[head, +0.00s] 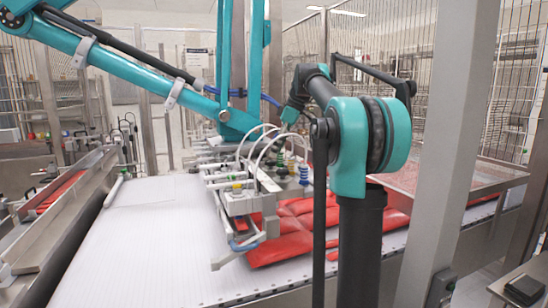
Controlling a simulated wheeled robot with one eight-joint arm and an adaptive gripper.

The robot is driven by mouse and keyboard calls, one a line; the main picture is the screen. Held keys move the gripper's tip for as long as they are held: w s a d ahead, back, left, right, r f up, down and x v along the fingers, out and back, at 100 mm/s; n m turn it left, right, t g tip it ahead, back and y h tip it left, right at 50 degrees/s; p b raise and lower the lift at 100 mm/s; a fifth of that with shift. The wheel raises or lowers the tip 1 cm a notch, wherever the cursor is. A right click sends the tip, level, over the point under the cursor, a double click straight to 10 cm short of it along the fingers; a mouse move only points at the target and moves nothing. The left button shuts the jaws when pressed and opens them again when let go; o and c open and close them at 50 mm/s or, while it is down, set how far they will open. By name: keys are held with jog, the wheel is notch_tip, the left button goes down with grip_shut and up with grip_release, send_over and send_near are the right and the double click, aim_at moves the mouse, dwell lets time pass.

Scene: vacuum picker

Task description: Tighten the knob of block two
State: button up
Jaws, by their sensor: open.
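The vacuum picker head (245,195) hangs low over the white conveyor in the middle of the view. It carries several grey blocks with small fittings and looped clear hoses. A yellow-topped fitting (237,187) shows on its near part and a blue ringed fitting (303,172) on its right. I cannot tell which block is block two or make out its knob for sure. My arm bends over from the right, and my gripper (287,120) is at its far end, above the back right of the picker head. Its fingers are too small to make out, and no contact shows.
Red packs (290,235) lie under and right of the picker head on the white conveyor (140,240). Large teal picker arms (130,65) cross above from the left. A grey post (450,150) stands close on the right. The conveyor's left front is clear.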

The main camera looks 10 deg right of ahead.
aim_at(272, 161)
jog(key=shift+x, duration=1.6)
jog(key=c, duration=1.2)
